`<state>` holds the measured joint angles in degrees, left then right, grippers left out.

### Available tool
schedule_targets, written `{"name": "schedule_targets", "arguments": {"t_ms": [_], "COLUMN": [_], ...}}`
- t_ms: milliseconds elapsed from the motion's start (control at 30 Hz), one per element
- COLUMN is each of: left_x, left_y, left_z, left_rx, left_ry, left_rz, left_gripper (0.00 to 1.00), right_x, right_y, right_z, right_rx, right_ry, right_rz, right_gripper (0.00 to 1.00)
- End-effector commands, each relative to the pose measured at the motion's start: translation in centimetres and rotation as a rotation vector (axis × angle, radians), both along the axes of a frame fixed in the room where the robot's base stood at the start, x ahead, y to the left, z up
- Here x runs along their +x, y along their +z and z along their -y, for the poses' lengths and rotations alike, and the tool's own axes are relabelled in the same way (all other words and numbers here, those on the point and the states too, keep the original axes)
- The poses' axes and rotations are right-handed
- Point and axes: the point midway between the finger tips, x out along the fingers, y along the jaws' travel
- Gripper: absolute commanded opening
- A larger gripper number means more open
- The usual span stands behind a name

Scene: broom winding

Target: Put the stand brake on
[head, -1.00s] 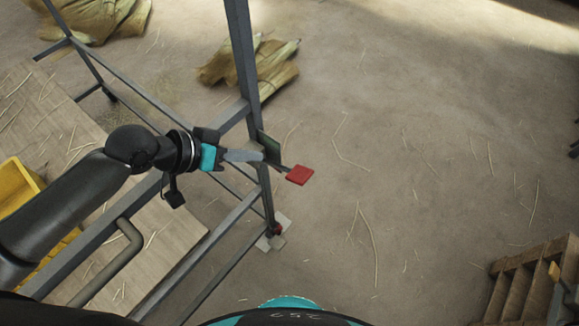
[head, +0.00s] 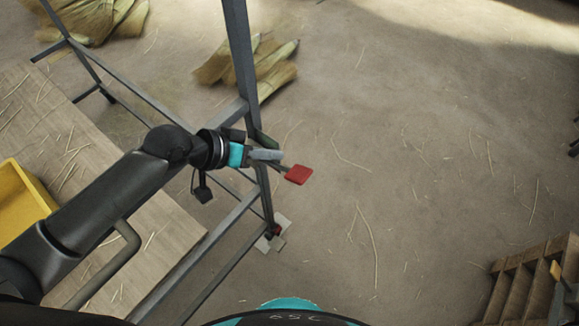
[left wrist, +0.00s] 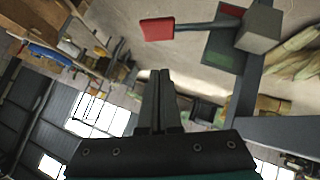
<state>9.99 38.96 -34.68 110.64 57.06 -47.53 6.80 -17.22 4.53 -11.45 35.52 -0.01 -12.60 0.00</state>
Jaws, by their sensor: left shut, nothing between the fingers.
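The stand (head: 243,65) is a grey metal frame on the left side of the head view. Its brake lever has a red pad (head: 299,175) that sticks out to the right of the upright. In the left wrist view the red pad (left wrist: 158,29) joins a dark rod, which runs to a grey block (left wrist: 260,30) beside a green plate (left wrist: 222,45). My left gripper (head: 277,156) is shut and empty, its fingers close above and left of the red pad in the head view. In the left wrist view its fingertips (left wrist: 160,74) appear apart from the pad. My right gripper is out of view.
A wooden board (head: 100,170) and a yellow crate (head: 22,200) are at the left. Broom straw bundles (head: 262,68) lie behind the stand. A wooden pallet or crate (head: 530,275) stands at bottom right. The middle floor is clear, with loose straws.

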Motion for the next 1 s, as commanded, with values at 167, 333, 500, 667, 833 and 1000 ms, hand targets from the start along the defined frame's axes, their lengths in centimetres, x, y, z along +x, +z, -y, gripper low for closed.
{"name": "schedule_targets", "arguments": {"t_ms": [167,333,500,667,833,1000], "left_x": [1.3,1.0,0.7,0.6,0.6,0.6], "left_y": [-2.2,-4.6,-5.9,-6.3,-6.3,-6.3], "left_z": [2.3,3.4,3.9,4.0,3.9,3.9], "left_rx": [-0.003,0.0,0.001,0.001,0.001,0.004], "left_ry": [0.001,0.0,0.0,-0.001,0.0,0.0], "left_rz": [-0.002,-0.004,-0.001,-0.001,-0.001,0.002], "left_gripper": [0.0,0.0,0.0,0.0,0.0,0.0], "right_x": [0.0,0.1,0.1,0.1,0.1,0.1], "right_y": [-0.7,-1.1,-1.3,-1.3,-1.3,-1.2], "right_z": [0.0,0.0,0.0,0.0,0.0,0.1], "right_rx": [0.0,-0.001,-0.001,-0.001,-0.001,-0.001], "right_ry": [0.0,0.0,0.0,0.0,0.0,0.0], "right_rz": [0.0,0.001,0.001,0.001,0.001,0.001], "right_gripper": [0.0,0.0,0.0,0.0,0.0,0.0]}}
